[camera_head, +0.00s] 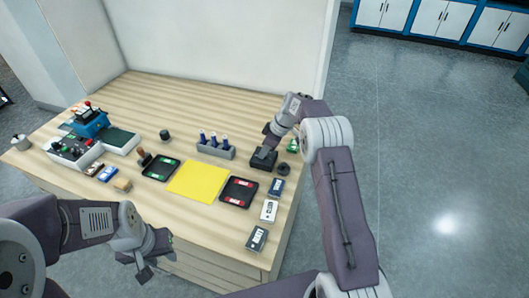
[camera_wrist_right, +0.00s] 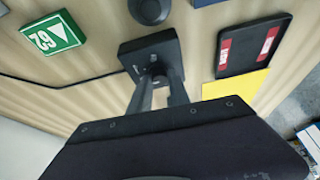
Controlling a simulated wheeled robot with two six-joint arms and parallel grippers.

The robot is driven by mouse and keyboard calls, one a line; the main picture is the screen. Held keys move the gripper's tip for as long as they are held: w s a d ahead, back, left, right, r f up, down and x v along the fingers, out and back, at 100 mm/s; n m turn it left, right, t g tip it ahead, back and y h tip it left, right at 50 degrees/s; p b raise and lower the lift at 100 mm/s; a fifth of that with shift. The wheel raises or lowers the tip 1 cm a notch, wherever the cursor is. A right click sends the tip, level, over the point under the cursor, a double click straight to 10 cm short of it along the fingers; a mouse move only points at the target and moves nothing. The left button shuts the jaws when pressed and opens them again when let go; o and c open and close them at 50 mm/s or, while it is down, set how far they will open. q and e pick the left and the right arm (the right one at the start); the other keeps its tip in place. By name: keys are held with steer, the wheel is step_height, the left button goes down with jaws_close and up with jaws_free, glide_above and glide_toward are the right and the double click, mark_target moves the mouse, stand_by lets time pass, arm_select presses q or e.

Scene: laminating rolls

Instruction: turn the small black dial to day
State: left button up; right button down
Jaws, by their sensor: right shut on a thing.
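A small black box (camera_head: 264,158) stands near the right edge of the table; its dark top also shows in the right wrist view (camera_wrist_right: 138,47), with a cable leading left. My right gripper (camera_wrist_right: 153,88) reaches down onto it, its fingers close together on the small black dial at its top. The fingers mostly hide the dial, and I cannot read its setting. My left gripper (camera_head: 152,262) hangs in front of the table's front edge, fingers apart, empty and far from the dial.
A green numbered block (camera_wrist_right: 54,34) and a round dark piece (camera_wrist_right: 150,8) lie close to the box. A grey holder with blue bottles (camera_head: 215,148), a black tray with red labels (camera_head: 238,192) and a yellow sheet (camera_head: 198,182) lie left of it. Small cards line the right edge.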

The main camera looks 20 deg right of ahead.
steer(key=shift+d+n+g+y+p, duration=0.15)
steer(key=shift+n+g+p, duration=0.2)
steer(key=shift+n+p, duration=0.45)
steer(key=shift+n+g+y+p, duration=0.15)
steer(key=shift+n+g+p, duration=0.25)
steer(key=shift+n, duration=0.7)
steer(key=c, duration=1.3)
jaws_free()
steer(key=shift+o, duration=0.2)
steer(key=v, duration=0.9)
